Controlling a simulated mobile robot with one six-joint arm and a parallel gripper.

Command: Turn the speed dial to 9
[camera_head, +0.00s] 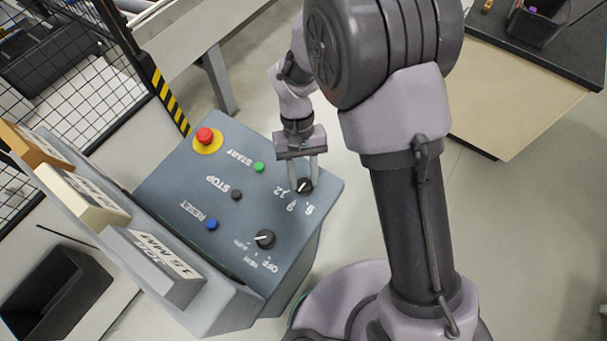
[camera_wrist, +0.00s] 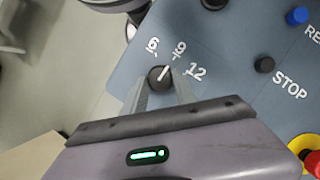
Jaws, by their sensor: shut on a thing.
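The speed dial (camera_head: 305,185) is a small black knob with a white pointer on the sloped blue-grey control panel (camera_head: 160,185). It also shows in the wrist view (camera_wrist: 159,77), with the numbers 6, 9 and 12 printed around it. In the wrist view the white pointer slants up and right, toward the mark by the 9. My gripper (camera_head: 303,180) reaches down over the dial, one finger on each side, and is shut on it. The fingers hide part of the knob's sides.
The panel also carries a red emergency button (camera_head: 205,135) on a yellow ring, a green START button (camera_head: 258,167), a black STOP button (camera_head: 237,195), a blue RESET button (camera_head: 212,224) and a second black knob (camera_head: 265,239) marked OFF.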

